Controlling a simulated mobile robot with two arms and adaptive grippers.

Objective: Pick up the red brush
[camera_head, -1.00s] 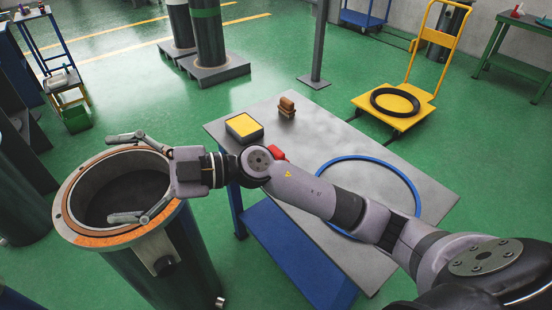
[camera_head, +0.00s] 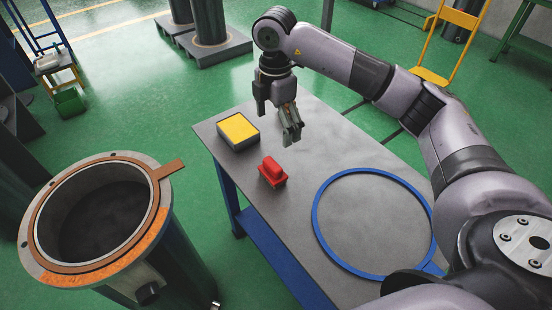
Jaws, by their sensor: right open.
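The red brush (camera_head: 272,172) stands on the grey table top, near its left edge, and is fully in view. My right gripper (camera_head: 277,118) hangs above the table with its fingers pointing down. It is open and apart from the red brush, a little beyond it and to the right in the picture. I see nothing held in it. My left gripper is not in view.
A yellow-topped box (camera_head: 238,131) sits left of the gripper. A blue ring (camera_head: 318,215) lies on the table's right part. The flanged cylinder (camera_head: 50,274) stands at the left with a brown tabbed ring on top. A yellow trolley (camera_head: 461,18) is behind.

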